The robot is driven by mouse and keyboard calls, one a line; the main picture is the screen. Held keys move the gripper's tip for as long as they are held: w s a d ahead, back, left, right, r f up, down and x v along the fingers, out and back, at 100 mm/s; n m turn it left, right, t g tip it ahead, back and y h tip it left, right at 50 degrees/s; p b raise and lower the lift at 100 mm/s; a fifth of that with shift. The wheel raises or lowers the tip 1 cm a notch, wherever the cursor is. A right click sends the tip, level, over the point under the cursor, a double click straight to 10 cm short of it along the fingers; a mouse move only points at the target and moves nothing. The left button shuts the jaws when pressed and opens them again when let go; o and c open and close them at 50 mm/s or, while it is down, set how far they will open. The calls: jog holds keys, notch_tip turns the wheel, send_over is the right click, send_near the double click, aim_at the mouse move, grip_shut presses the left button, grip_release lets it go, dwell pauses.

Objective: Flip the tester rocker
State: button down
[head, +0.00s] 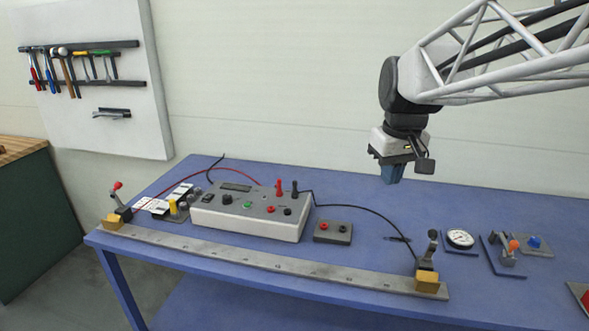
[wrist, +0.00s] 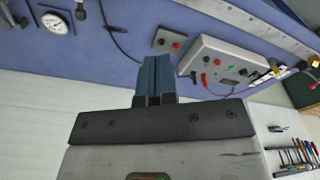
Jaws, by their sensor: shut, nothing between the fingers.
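The tester (head: 250,221) is a grey-white box with a sloped panel, standing on the blue bench left of centre in the head view. Its panel carries a display, a green button, red and black sockets and knobs. A small black switch (head: 207,198), which looks like the rocker, sits at the panel's left end; I cannot tell which way it is tipped. My gripper (head: 391,177) is shut and empty, pointing down above the back of the bench, well right of the tester. The wrist view shows its blue fingers together (wrist: 155,66) and the tester (wrist: 212,58) beyond them.
A metal rail (head: 250,261) with clamps runs along the bench front. Red and black leads cross the bench. A small socket box (head: 333,232) stands right of the tester. A gauge (head: 460,239) and lever plates (head: 503,252) are further right. Tools hang on a wall board.

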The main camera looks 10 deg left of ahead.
jog(key=w+a+n, duration=0.3)
jog(key=w+a, duration=0.8)
jog(key=a, duration=0.2)
jog(key=n+g, duration=0.3)
jog(key=n, duration=0.6)
send_over(205, 198)
jog(key=w, duration=0.2)
notch_tip(205, 198, down, 12)
jog(key=shift+r+h, duration=0.15)
jog(key=shift+h, duration=0.15)
jog(key=f, duration=0.4)
jog(key=s+f, duration=0.1)
jog(key=f, duration=0.9)
jog(key=shift+s+d, duration=0.1)
jog(key=shift+s, duration=0.3)
